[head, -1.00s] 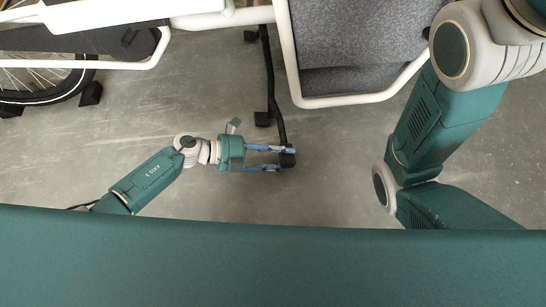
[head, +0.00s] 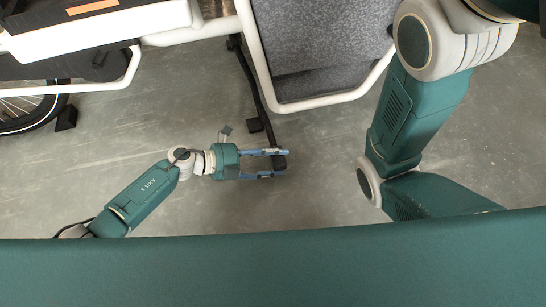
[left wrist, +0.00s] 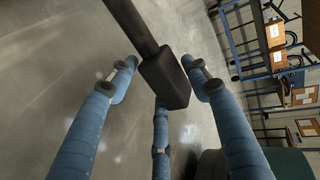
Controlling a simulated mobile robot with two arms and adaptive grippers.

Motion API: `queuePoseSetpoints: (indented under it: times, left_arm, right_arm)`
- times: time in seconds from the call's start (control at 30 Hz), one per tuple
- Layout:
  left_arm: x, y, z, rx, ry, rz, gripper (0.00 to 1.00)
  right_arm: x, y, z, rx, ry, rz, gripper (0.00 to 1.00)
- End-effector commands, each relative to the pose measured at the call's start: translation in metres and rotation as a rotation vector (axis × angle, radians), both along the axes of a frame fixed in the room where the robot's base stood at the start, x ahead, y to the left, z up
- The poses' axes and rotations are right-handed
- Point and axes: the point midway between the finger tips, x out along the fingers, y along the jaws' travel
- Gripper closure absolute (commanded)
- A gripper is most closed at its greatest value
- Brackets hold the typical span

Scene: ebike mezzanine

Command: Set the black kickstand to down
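The black kickstand (head: 253,88) is a long bar running from under the cargo bike's frame toward the viewer, ending in a black block-shaped foot (head: 280,163). My left gripper (head: 268,164), with blue fingers, is at this end. In the left wrist view, the foot (left wrist: 166,80) sits between the spread fingers of the left gripper (left wrist: 162,92). A gap shows on the foot's left side; the right finger is very close, and I cannot tell if it touches. My right arm shows at the right in the head view, but its gripper is out of view.
The bike's grey padded seat (head: 320,50) and white tube frame (head: 262,70) are above the kickstand. A wheel (head: 32,108) is at the left. Bare grey floor (head: 310,190) surrounds my left gripper. Shelving with boxes (left wrist: 265,50) shows in the left wrist view.

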Motion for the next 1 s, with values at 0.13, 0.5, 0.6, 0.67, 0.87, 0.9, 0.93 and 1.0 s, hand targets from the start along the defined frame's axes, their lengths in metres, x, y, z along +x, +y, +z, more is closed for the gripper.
queuePoseSetpoints:
  times: [0.13,0.5,0.6,0.67,0.87,0.9,0.93,1.0]
  left_arm:
    - [-0.005,-0.004,-0.001,-0.004,0.004,-0.01,0.46]
    - [-0.006,0.02,0.007,0.001,-0.002,-0.007,0.46]
    - [-0.011,0.039,0.015,0.001,-0.001,-0.008,0.46]
    - [-0.013,0.051,0.02,0.001,-0.001,-0.009,0.46]
    - [-0.021,0.085,0.035,0.0,0.002,-0.01,0.46]
    - [-0.022,0.091,0.037,-0.001,0.003,-0.01,0.46]
    - [-0.022,0.094,0.038,-0.001,0.003,-0.011,0.46]
    - [-0.024,0.099,0.041,-0.003,0.003,-0.011,0.46]
  right_arm:
    - [0.0,0.0,0.0,0.0,0.001,0.0,1.0]
    - [0.002,0.0,0.0,0.001,0.004,0.0,1.0]
    - [0.002,0.0,0.0,0.001,0.004,0.0,1.0]
    - [0.001,0.0,0.0,0.0,0.003,0.0,1.0]
    - [0.001,0.0,0.0,0.0,0.002,0.0,1.0]
    - [0.001,0.0,0.0,0.0,0.002,0.0,1.0]
    - [0.001,0.0,0.0,0.0,0.002,0.0,1.0]
    - [0.001,0.0,0.0,0.0,0.002,0.0,1.0]
